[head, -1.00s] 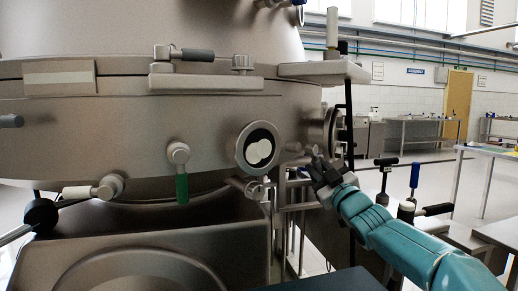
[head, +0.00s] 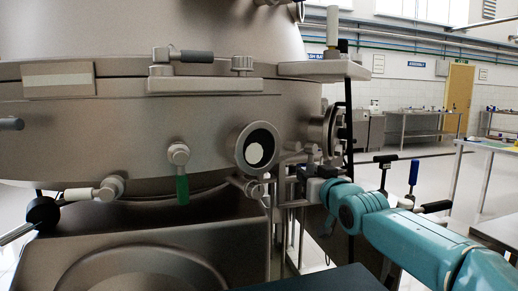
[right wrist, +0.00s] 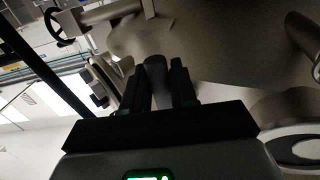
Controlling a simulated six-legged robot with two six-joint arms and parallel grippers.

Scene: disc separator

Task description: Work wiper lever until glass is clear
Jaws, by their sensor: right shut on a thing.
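The round sight glass (head: 255,148) sits in a metal ring on the separator's side in the head view. Its pane is dark with one pale oval patch in the middle. My right gripper (head: 310,170) is to the right of the glass, beside small fittings. In the right wrist view my right gripper (right wrist: 160,82) has its two dark fingers closed on the dark grip of the wiper lever (right wrist: 156,68). Most of the lever is hidden by the gripper in the head view. My left gripper does not show.
A green-handled valve (head: 181,185) hangs left of the glass. A second round port (head: 331,130) is on the right side of the body. A metal trough (head: 150,262) lies below. Steel tables (head: 425,120) stand far back right.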

